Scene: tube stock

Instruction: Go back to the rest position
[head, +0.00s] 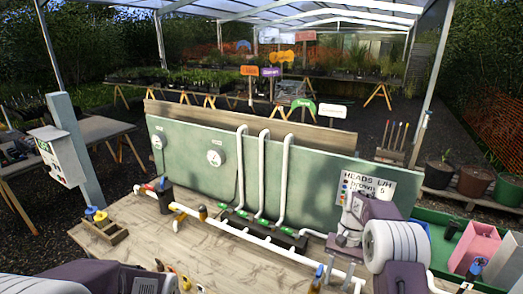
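My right gripper (341,275) comes in from the right and points down over the front right of the wooden bench (255,262). Its two pale fingers stand apart, with nothing seen between them. A small blue-topped item (318,275) stands just left of it; I cannot tell whether they touch. My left arm lies low along the bottom left edge. Its gripper (165,285) is partly cut off by the frame, close to some small orange-and-dark items (171,268), and its fingers are not clear.
A white pipe (235,232) with upright risers (240,170) crosses the bench before a green board (320,160). A green tray (450,235) with a pink bin (474,245) lies at right.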

